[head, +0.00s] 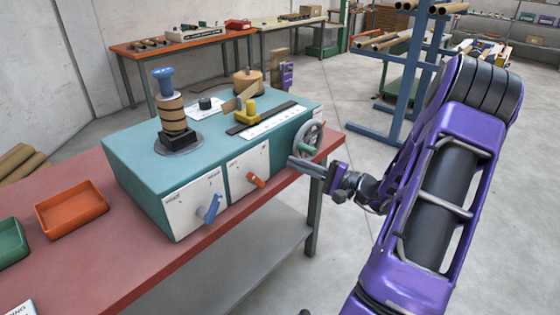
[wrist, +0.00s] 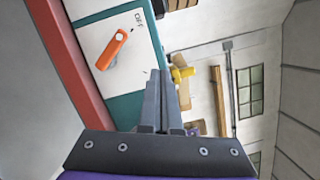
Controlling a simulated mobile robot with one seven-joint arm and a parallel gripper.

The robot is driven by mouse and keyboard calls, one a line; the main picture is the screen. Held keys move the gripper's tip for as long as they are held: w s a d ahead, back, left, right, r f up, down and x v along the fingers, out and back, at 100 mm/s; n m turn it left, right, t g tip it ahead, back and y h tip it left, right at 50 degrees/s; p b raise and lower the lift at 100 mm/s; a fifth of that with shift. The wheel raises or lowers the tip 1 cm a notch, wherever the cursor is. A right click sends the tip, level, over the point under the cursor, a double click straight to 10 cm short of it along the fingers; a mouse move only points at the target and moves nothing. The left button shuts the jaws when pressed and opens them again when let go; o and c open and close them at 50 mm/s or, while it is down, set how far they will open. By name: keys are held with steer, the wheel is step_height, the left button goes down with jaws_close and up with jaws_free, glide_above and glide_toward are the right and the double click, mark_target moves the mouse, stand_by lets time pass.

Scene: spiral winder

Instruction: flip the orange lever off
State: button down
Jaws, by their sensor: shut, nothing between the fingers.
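The orange lever (head: 256,180) is on a white panel (head: 248,169) on the front of the teal winder (head: 160,170). In the wrist view the orange lever (wrist: 114,47) lies tilted across the panel, with the printed word OFF near one end. A blue lever (head: 211,207) is on the panel to its left in the head view. My gripper (head: 291,161) is to the right of the orange lever, in front of the handwheel, apart from the lever. In the wrist view my gripper (wrist: 158,78) has its fingers together and empty.
An orange tray (head: 72,209) and a green tray (head: 10,243) are on the red bench (head: 130,262). A blue rack (head: 400,85) stands behind my arm.

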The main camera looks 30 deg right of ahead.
steer(key=shift+r+v, duration=0.25)
steer(key=shift+v, duration=0.85)
steer(key=shift+a, duration=0.15)
